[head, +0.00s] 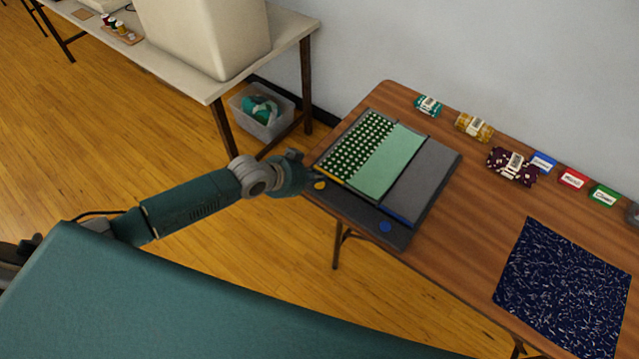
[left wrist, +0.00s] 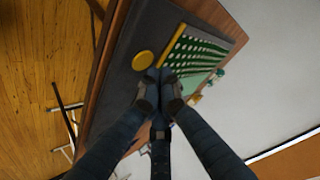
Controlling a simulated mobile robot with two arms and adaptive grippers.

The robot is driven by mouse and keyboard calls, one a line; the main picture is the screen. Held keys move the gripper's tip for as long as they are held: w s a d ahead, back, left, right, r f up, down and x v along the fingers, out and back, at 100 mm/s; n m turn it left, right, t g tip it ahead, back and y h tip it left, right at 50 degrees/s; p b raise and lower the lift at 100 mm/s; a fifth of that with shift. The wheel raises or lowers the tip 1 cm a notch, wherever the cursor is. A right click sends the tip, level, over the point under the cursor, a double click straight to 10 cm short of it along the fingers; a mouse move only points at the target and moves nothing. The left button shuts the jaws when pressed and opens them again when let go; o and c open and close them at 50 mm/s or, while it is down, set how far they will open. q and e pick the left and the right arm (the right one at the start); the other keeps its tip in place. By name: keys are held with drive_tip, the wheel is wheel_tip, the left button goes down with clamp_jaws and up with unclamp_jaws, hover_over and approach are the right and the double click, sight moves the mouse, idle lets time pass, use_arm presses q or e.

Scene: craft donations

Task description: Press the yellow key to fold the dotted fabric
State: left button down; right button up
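The dotted fabric (head: 358,146), dark green with white dots, lies flat on the left part of a grey folding board (head: 424,180). A plain mint-green area (head: 388,163) adjoins it in the middle; I cannot tell if it is the same cloth. The round yellow key (head: 320,185) is on the board's near strip at the left. It also shows in the left wrist view (left wrist: 143,60). My left gripper (head: 312,176) is just beside the yellow key. In the left wrist view its fingertips (left wrist: 160,76) are together and empty, slightly apart from the key in the picture. My right gripper is out of view.
A blue key (head: 385,227) is on the same strip. Fabric bundles (head: 474,127) and small coloured boxes (head: 572,178) line the table's back. A navy patterned cloth (head: 565,290) lies at right. A bin (head: 262,112) stands under another table.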

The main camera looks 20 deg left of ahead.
use_arm(q)
drive_tip(key=shift+f, duration=0.1)
idle(0.7)
drive_tip(key=shift+f, duration=0.3)
